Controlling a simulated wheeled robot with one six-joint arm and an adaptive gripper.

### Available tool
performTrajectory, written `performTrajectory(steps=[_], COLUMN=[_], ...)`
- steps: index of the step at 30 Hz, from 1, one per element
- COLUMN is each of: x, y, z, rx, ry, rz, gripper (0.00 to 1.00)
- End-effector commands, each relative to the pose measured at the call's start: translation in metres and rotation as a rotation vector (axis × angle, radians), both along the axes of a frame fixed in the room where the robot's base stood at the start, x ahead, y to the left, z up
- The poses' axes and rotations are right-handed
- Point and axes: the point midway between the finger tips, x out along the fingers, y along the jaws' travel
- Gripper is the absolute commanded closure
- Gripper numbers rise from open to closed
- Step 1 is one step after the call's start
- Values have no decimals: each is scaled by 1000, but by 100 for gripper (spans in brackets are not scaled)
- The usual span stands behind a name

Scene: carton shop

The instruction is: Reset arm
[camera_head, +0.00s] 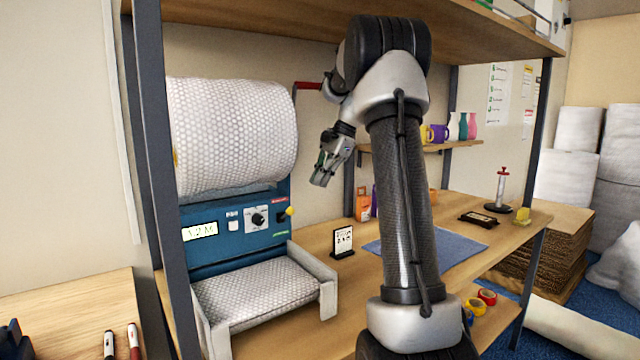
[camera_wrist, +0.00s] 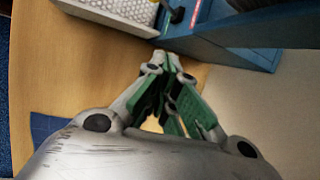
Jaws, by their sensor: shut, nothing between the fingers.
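My gripper (camera_head: 321,176) hangs in the air in the head view, to the right of the large bubble-wrap roll (camera_head: 232,135) and above the workbench (camera_head: 310,243). Its green-padded fingers also show in the wrist view (camera_wrist: 172,62), closed together with nothing between them. My arm rises from the front of the bench and bends over at the top, under the upper shelf. In the wrist view the blue dispenser (camera_wrist: 225,38) lies just beyond the fingertips; I cannot tell the exact gap.
The blue dispenser front carries a yellow-tipped lever (camera_head: 286,213). A small sign (camera_head: 343,242) stands on the bench beside a blue mat (camera_head: 450,247). The upper shelf (camera_head: 460,25) hangs close over my arm. Mugs and vases stand on a back shelf (camera_head: 462,146). A post (camera_head: 165,170) stands at left.

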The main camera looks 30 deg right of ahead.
Motion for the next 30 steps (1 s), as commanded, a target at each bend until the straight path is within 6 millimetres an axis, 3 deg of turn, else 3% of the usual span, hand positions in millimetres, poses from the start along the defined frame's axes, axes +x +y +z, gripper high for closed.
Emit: performTrajectory(steps=[12, 16, 18, 22, 30], x=[0, 3, 0, -37, -136], y=[0, -4, -9, -12, 34], z=[0, 0, -12, -49, -53], rx=[-3, -38, -83, -172, -372], ry=[-4, -49, -68, -58, -100], rz=[10, 82, 158, 344, 760], gripper=[100, 100, 100, 100, 100])
